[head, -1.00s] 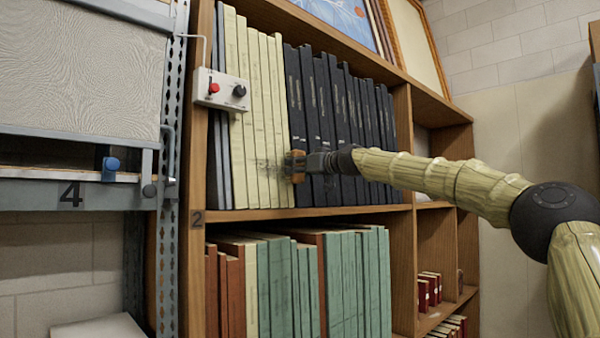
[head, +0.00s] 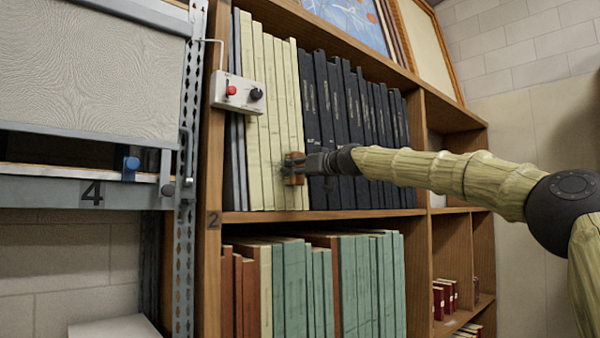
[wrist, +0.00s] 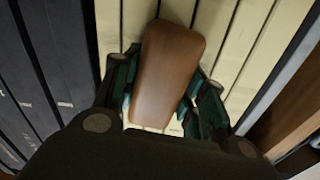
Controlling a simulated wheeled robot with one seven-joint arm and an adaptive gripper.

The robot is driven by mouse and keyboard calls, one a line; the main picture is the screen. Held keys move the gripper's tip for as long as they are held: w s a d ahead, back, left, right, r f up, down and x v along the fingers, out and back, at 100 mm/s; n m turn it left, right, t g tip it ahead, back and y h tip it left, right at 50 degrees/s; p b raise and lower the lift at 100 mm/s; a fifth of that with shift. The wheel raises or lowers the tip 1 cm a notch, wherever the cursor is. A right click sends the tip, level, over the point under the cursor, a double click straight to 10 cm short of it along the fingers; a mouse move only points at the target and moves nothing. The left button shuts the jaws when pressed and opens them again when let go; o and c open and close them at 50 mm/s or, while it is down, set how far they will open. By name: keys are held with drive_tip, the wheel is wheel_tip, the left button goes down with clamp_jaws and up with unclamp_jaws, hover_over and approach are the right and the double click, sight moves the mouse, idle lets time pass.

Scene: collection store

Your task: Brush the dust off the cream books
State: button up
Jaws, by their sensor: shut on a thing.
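The cream books (head: 268,120) stand upright in a row on the upper shelf, left of the black books. My gripper (head: 302,165) is at the lower right part of this row, shut on a brush with a brown wooden back (head: 293,170). In the wrist view the brush back (wrist: 167,70) sits between the two fingers, over the cream spines (wrist: 240,40). The bristles are hidden behind it, so I cannot tell whether they touch the spines. A faint grey smudge shows on the spines just left of the brush.
Black books (head: 345,115) stand close to the right, behind my arm. A control box (head: 238,93) with a red and a black knob juts out at the upper left of the cream books. A metal rack (head: 90,190) stands left.

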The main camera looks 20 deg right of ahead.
sight(264, 167)
drive_tip(key=shift+s+a+f+b, duration=0.1)
drive_tip(key=shift+a+b, duration=0.1)
drive_tip(key=shift+a, duration=0.2)
drive_tip(key=shift+s+a+f+b, duration=0.1)
drive_tip(key=shift+a+b, duration=0.05)
drive_tip(key=shift+a, duration=0.2)
drive_tip(key=shift+s+a+r, duration=0.15)
drive_tip(key=shift+s+a, duration=0.15)
drive_tip(key=shift+a, duration=0.4)
drive_tip(key=shift+s+a+b, duration=0.1)
drive_tip(key=shift+a+b, duration=0.4)
drive_tip(key=shift+a, duration=0.05)
drive_tip(key=shift+s+a, duration=0.2)
drive_tip(key=shift+a, duration=0.35)
drive_tip(key=shift+s+a, duration=0.2)
drive_tip(key=shift+a, duration=0.3)
drive_tip(key=shift+b, duration=0.3)
drive_tip(key=shift+s+a+b, duration=0.25)
drive_tip(key=shift+a, duration=0.55)
drive_tip(key=shift+s+a+b, duration=0.2)
drive_tip(key=shift+s+a, duration=0.05)
drive_tip(key=shift+a, duration=0.55)
